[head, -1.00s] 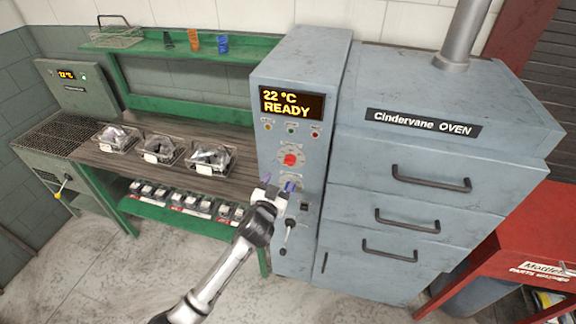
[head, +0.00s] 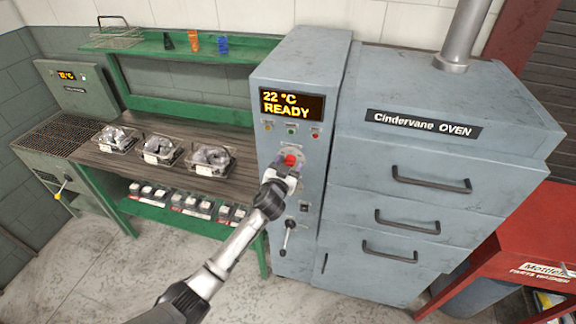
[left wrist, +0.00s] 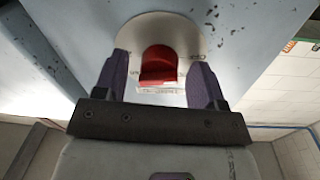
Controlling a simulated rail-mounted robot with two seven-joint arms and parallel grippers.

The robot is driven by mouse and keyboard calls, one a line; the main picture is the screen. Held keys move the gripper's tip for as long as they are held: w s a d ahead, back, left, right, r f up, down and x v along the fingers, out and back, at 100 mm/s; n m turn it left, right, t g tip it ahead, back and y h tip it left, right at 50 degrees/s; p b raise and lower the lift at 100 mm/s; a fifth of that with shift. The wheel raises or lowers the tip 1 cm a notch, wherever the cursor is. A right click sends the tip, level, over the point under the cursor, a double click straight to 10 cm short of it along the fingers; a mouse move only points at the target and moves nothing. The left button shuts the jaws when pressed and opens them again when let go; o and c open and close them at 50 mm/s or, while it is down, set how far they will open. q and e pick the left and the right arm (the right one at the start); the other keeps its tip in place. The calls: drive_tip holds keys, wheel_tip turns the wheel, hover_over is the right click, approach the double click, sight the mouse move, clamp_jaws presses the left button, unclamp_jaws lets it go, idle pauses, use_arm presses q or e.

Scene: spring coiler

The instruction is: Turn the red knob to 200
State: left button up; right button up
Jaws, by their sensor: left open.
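The red knob (head: 291,160) is on the front of the grey control column, below the display (head: 291,104), which reads 22 °C READY. In the left wrist view the red knob (left wrist: 159,67) sits on a pale round dial plate (left wrist: 160,32), between the two purple fingers. My left gripper (head: 289,168) is at the knob in the head view. It is open, with a finger on each side of the knob in the left wrist view (left wrist: 159,80) and gaps beside it. The lower dial is hidden behind my left gripper. The dial's numbers are too small to read. My right gripper is not in view.
A lever (head: 288,234) and a small black switch (head: 304,207) are lower on the column. The oven (head: 437,150) with several handles stands to the right. A bench with wire baskets (head: 162,150) is to the left. A red parts washer (head: 535,240) is at the far right.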

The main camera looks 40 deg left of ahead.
use_arm(q)
drive_tip(key=c, duration=0.9)
drive_tip(key=shift+m, duration=0.3)
drive_tip(key=m+p, duration=0.2)
drive_tip(key=m, duration=0.1)
drive_tip(key=shift+r+m, duration=0.15)
drive_tip(key=shift+m, duration=0.25)
drive_tip(key=m+p, duration=0.1)
drive_tip(key=m, duration=0.3)
drive_tip(key=shift+m+g+p, duration=0.3)
drive_tip(key=shift+g+p, duration=0.05)
drive_tip(key=shift+g, duration=0.05)
drive_tip(key=shift+m, duration=0.3)
drive_tip(key=o, duration=0.9)
